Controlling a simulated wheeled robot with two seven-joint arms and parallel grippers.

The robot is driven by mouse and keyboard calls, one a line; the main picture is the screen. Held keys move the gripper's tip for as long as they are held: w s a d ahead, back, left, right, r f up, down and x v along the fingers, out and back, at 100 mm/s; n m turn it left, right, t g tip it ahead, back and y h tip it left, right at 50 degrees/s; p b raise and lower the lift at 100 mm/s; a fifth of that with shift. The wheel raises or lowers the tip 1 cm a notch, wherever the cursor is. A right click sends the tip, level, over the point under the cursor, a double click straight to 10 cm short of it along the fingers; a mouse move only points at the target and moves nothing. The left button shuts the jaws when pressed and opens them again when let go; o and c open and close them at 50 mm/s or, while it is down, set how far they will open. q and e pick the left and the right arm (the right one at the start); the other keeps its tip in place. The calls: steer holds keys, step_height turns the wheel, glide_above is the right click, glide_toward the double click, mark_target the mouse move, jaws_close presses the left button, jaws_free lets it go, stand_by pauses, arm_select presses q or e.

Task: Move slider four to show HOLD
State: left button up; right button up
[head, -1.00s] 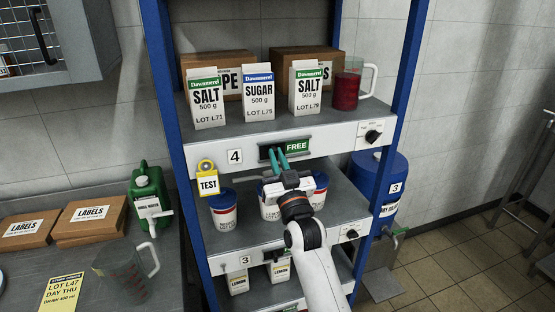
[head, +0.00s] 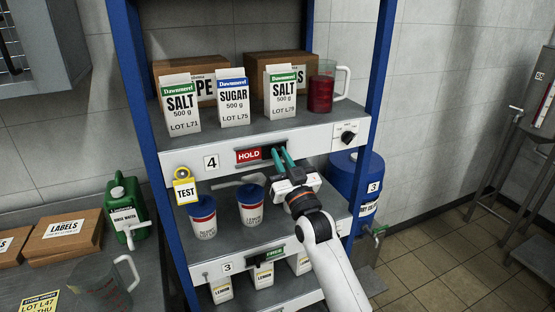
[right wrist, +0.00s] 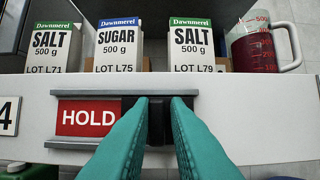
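Slider four is set in the white front edge of the top shelf, beside the number 4 plate (head: 211,162). Its window (head: 249,156) shows a red field with the word HOLD. The red HOLD field also fills the left of the slot in the right wrist view (right wrist: 88,117). The slider's dark tab (right wrist: 158,122) is at the right end of the slot. My right gripper (head: 283,156) has its teal fingers on both sides of the tab, and they look closed on it. My left gripper is not in view.
Salt and sugar cartons (head: 233,98) and a measuring jug of red liquid (head: 321,92) stand on the shelf above. A dark knob (head: 348,137) is to the right. A yellow TEST tag (head: 185,189) hangs at left. Tubs (head: 251,205) stand on the shelf below.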

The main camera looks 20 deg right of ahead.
steer(key=o, duration=0.3)
steer(key=shift+d, duration=0.2)
steer(key=shift+a+f, duration=0.1)
steer(key=shift+b+v, duration=1.85)
steer(key=shift+v, duration=4.1)
